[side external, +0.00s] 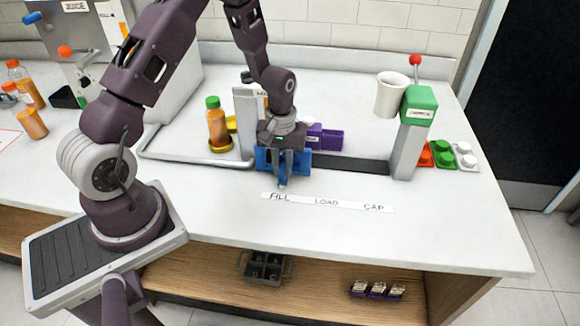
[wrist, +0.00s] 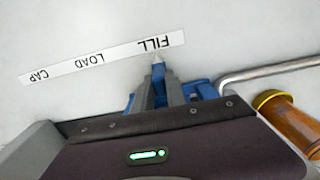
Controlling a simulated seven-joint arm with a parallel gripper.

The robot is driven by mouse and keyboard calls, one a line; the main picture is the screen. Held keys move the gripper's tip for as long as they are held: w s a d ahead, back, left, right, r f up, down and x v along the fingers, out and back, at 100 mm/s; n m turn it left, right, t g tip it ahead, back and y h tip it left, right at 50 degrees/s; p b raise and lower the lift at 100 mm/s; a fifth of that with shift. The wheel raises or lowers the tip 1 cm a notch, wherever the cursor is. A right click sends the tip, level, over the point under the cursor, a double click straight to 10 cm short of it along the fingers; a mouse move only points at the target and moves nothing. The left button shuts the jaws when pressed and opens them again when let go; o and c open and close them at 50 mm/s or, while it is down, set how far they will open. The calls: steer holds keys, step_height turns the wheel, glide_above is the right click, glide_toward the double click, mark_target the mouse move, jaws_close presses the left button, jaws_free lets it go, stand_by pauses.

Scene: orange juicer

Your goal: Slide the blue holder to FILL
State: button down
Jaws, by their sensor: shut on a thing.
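The blue holder (side external: 298,161) sits on the dark track behind the label strip, at the FILL end. My gripper (side external: 283,182) is over its front and shut on part of it. The label strip (side external: 327,203) reads FILL, LOAD, CAP from left to right, and the holder is level with FILL. The fingers hide part of the holder.
An orange bottle with a green cap (side external: 216,124) stands left of the holder. A purple block (side external: 326,138) is behind it. A grey post with a green top (side external: 412,130) stands at the track's right end, near a white cup (side external: 390,95). The front counter is clear.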

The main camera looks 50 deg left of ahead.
steer(key=shift+s+a, duration=0.15)
steer(key=shift+a, duration=0.1)
steer(key=c, duration=1.4)
jaws_free()
steer(key=shift+o, duration=0.2)
step_height(320, 180, up, 7)
steer(key=shift+r, duration=0.1)
